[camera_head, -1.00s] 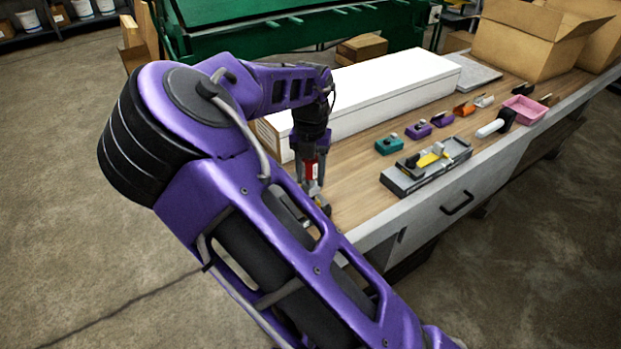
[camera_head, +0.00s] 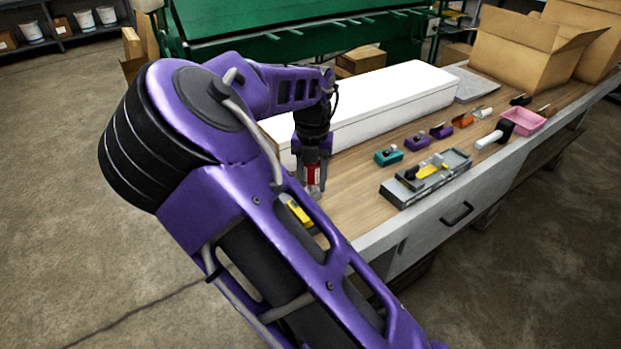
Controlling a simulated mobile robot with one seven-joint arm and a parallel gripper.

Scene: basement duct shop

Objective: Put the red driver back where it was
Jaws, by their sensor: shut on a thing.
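My gripper (camera_head: 314,188) points down over the near left part of the wooden workbench (camera_head: 350,200). It is shut on the red driver (camera_head: 312,174), of which a small red part with a pale mark shows between the fingers. The driver's tip is hard to make out, and I cannot tell whether it touches anything. A yellow and dark thing (camera_head: 298,212) shows just below and left of the gripper, mostly hidden by my arm; I cannot tell what it is.
Right of the gripper are a grey tray (camera_head: 395,194) with a yellow tool, a teal block (camera_head: 388,156), purple blocks (camera_head: 417,141), a white-and-black mallet (camera_head: 491,137) and a pink bin (camera_head: 525,122). A long white box (camera_head: 385,103) lies behind. Bare wood separates gripper and tray.

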